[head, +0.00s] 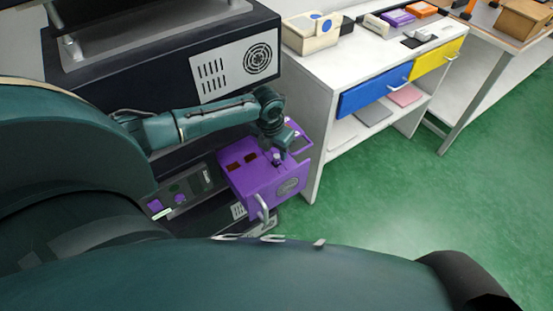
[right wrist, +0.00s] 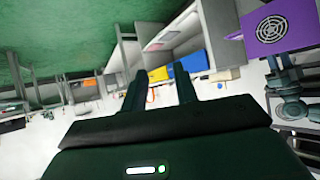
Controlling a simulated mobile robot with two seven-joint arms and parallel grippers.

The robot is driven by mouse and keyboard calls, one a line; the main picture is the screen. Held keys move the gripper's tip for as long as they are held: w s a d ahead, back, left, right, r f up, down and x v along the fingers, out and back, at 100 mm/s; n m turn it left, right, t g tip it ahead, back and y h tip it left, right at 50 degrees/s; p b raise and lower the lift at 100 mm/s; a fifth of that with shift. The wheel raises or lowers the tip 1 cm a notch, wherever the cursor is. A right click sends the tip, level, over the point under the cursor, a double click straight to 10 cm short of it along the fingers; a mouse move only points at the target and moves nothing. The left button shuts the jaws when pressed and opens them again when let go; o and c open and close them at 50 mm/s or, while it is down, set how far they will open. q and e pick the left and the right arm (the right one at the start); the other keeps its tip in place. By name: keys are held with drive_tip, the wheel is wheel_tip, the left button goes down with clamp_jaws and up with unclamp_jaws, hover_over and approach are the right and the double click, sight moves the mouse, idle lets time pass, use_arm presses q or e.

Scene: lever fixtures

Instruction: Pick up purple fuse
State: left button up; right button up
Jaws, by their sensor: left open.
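A purple drawer box (head: 262,188) stands pulled out of the dark cabinet, with a grey handle on its front. Its top has dark red-brown slots (head: 234,167). My left gripper (head: 277,157) is open and points down at the right part of the drawer top. A small purple piece there, likely the purple fuse, is mostly hidden by the fingers; I cannot tell if they touch it. The purple drawer's front also shows in the right wrist view (right wrist: 282,28), upper right. My right gripper (right wrist: 160,88) is open and empty, away from the drawer.
A dark cabinet (head: 150,85) stands behind the drawer. A grey control panel (head: 185,190) with purple knobs is left of it. A white bench (head: 335,75) with a blue drawer (head: 372,93) and a yellow drawer (head: 437,58) stands right. Green floor (head: 420,210) is clear.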

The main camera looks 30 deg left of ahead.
use_arm(q)
drive_tip(key=f+b, duration=0.3)
drive_tip(key=f, duration=0.1)
drive_tip(key=shift+w+d+b, duration=0.1)
drive_tip(key=shift+w+b, duration=0.2)
drive_tip(key=shift+r, duration=0.15)
clamp_jaws()
